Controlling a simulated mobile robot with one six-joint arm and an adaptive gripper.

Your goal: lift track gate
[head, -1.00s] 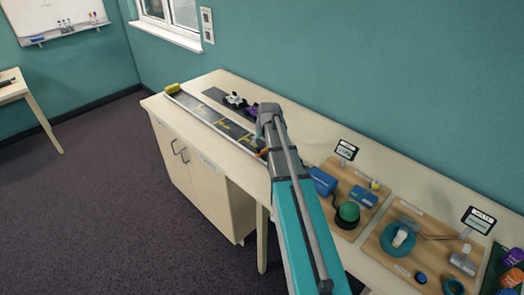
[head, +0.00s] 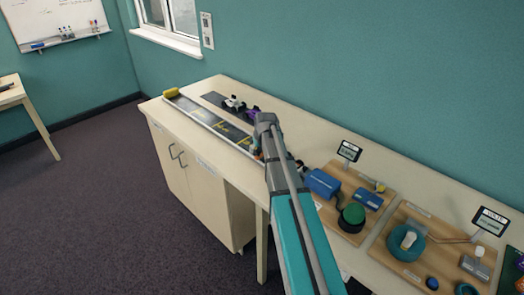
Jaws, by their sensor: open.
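The long grey and dark track (head: 205,115) with yellow markings lies along the front edge of the far end of the table. A yellow block (head: 171,92) sits at its far end. The near end of the track is hidden behind my arm. A small orange part (head: 258,155) shows just left of my arm there; I cannot tell whether it belongs to the track gate. My arm reaches over the table to the near end of the track. My gripper itself is hidden behind the arm, so its fingers do not show.
A white toy car (head: 234,103) and a purple one (head: 252,112) stand on a dark strip behind the track. Wooden boards with a blue box (head: 322,183), a green button (head: 353,215) and a teal ring (head: 406,242) lie to the right. The wall runs close behind the table.

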